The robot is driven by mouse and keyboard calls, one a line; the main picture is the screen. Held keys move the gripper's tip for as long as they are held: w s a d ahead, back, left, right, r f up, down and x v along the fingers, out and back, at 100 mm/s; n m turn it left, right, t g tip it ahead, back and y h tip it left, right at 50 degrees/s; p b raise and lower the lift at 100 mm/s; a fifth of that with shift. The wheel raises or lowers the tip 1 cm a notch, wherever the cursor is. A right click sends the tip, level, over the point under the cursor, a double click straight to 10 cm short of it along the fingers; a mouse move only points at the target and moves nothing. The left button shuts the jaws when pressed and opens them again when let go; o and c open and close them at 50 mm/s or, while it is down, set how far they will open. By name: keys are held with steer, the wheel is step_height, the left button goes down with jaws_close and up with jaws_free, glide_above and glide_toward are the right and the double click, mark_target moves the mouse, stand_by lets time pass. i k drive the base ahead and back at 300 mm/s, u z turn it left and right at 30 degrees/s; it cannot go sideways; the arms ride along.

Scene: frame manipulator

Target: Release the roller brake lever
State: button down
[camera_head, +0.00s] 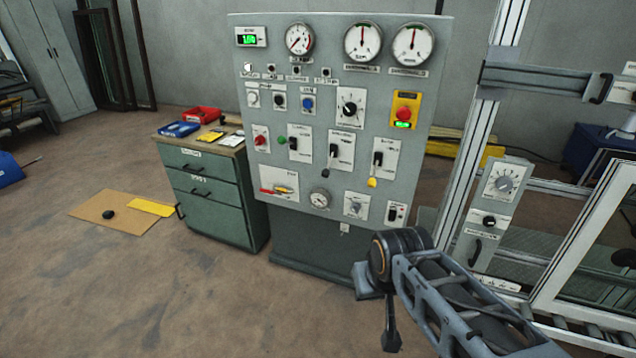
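The grey control panel (336,110) stands upright in the middle of the head view. Three lever switches are on its face: one with a green knob (282,140), one with a black handle (333,153) and one with a yellow tip (372,182). A plate with a red handle (272,190) sits at the lower left of the panel. The labels are too small to read, so I cannot tell which is the roller brake lever. My arm enters at the lower right, apart from these levers in the picture. No gripper fingers can be made out.
A green drawer cabinet (212,190) with red (201,114) and blue trays (179,129) stands left of the panel. A framed structure with glazed panels (590,240) stands at right. A cardboard sheet (105,212) lies on the floor. The floor at front left is clear.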

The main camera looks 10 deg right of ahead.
mark_target(325, 173)
steer(key=u, duration=0.3)
steer(key=i, duration=0.35)
steer(key=u, duration=1.05)
steer(key=i, duration=0.85)
steer(key=u, duration=0.45)
steer(key=i, duration=0.95)
steer(key=z, duration=1.15)
steer(key=i, duration=0.9)
steer(key=z, duration=1.05)
